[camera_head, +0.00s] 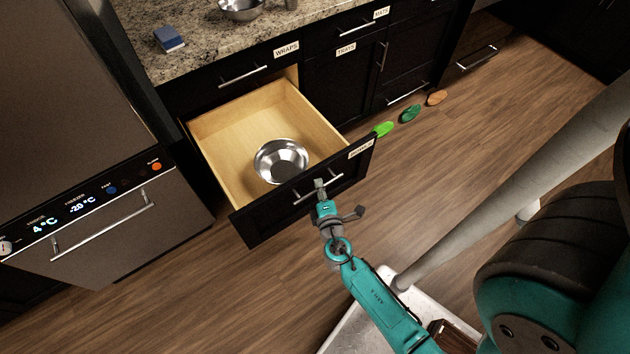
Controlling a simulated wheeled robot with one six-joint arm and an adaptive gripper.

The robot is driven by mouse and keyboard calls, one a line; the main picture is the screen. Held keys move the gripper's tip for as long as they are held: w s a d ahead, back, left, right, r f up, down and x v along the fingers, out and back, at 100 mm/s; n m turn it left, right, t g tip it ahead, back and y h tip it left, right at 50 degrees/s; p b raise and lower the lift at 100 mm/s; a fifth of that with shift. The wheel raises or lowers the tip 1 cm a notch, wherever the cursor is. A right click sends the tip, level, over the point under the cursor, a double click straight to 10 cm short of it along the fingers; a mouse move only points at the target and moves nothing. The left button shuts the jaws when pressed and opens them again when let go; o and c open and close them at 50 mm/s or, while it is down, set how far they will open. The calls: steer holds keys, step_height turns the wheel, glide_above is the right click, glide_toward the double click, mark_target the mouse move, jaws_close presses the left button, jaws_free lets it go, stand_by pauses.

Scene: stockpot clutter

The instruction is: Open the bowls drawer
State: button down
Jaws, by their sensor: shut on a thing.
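The bowls drawer (215,133) is pulled far out of the black cabinet, its pale wood interior in plain view. A shiny metal bowl (281,160) rests on the drawer floor near the front. The black drawer front (270,220) carries a white label (360,149) at its right end, partly too small to read. My gripper (320,186) is at the metal bar handle (302,196) on the drawer front and is shut on it. The fingertips hide part of the handle.
A fridge (95,225) with a lit display stands left of the drawer. The granite counter (205,50) bears a blue sponge-like block (169,39) and a metal bowl (241,8). Wood floor (250,300) is clear in front.

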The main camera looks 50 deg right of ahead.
steer(key=shift+s, duration=0.1)
steer(key=c, duration=1.2)
jaws_free()
steer(key=v, duration=1.2)
